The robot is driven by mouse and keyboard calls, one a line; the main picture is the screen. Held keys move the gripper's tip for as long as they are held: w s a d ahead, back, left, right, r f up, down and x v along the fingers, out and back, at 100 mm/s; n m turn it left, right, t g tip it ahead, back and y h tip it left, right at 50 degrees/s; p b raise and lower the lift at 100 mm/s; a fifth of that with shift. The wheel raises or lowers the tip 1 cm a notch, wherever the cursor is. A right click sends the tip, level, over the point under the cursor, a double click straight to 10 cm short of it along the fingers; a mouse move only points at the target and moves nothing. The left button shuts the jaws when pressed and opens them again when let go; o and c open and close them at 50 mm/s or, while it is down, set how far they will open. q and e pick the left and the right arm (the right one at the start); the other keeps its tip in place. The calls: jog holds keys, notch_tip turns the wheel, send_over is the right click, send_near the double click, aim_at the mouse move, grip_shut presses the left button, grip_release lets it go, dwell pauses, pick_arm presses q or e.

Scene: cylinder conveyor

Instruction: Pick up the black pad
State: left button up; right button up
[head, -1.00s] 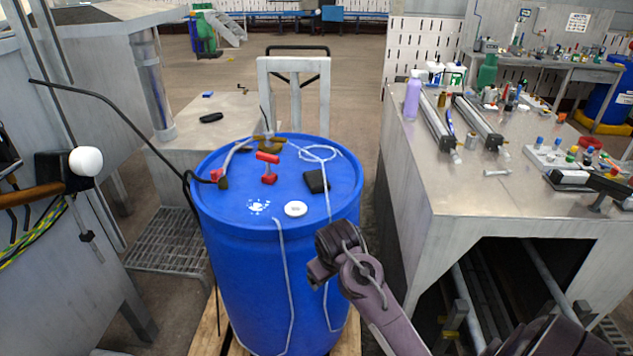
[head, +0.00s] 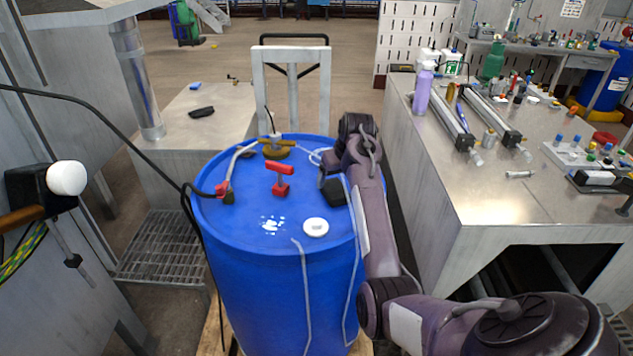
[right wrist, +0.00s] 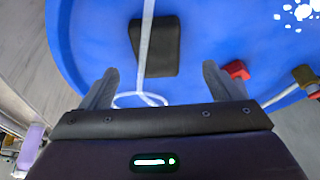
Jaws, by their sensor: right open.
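The black pad (head: 334,192) lies on top of the blue drum (head: 250,220), near its right rim. In the right wrist view the black pad (right wrist: 158,50) is a dark rectangle with a pale cord (right wrist: 147,40) running across its left part. My right gripper (right wrist: 160,85) is open, its two grey fingers apart and the pad beyond the gap between them. In the head view my right gripper (head: 350,150) is over the drum's right side by the pad, its fingers hidden by the arm. My left gripper is not in view.
On the drum are a red valve handle (head: 281,180), a white cap (head: 316,227) and a brass fitting (head: 277,150). A steel workbench (head: 500,200) with a purple bottle (head: 423,90) stands at right. A black hose (head: 110,110) crosses at left.

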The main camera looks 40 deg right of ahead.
aim_at(335, 189)
jog(key=shift+w+d, duration=0.1)
jog(key=shift+w, duration=0.4)
jog(key=shift+f, duration=0.15)
jog(key=shift+s+d+f+p, duration=0.15)
jog(key=shift+s+f+p, duration=0.3)
jog(key=shift+p, duration=0.2)
jog(key=shift+p+x, duration=0.7)
jog(key=shift+x, duration=0.1)
jog(key=shift+w+d+f+p, duration=0.1)
jog(key=shift+w+f+p, duration=0.1)
jog(key=shift+w+f, duration=0.35)
jog(key=shift+w+d+f+p, duration=0.15)
jog(key=shift+w+f, duration=0.2)
jog(key=shift+f, duration=0.3)
jog(key=shift+w+f, duration=0.1)
jog(key=shift+f, duration=0.45)
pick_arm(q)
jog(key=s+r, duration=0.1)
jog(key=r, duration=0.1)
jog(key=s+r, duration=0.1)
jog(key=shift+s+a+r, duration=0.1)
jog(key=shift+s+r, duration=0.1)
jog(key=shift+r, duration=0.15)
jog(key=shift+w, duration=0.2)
pick_arm(e)
jog(key=shift+f, duration=0.1)
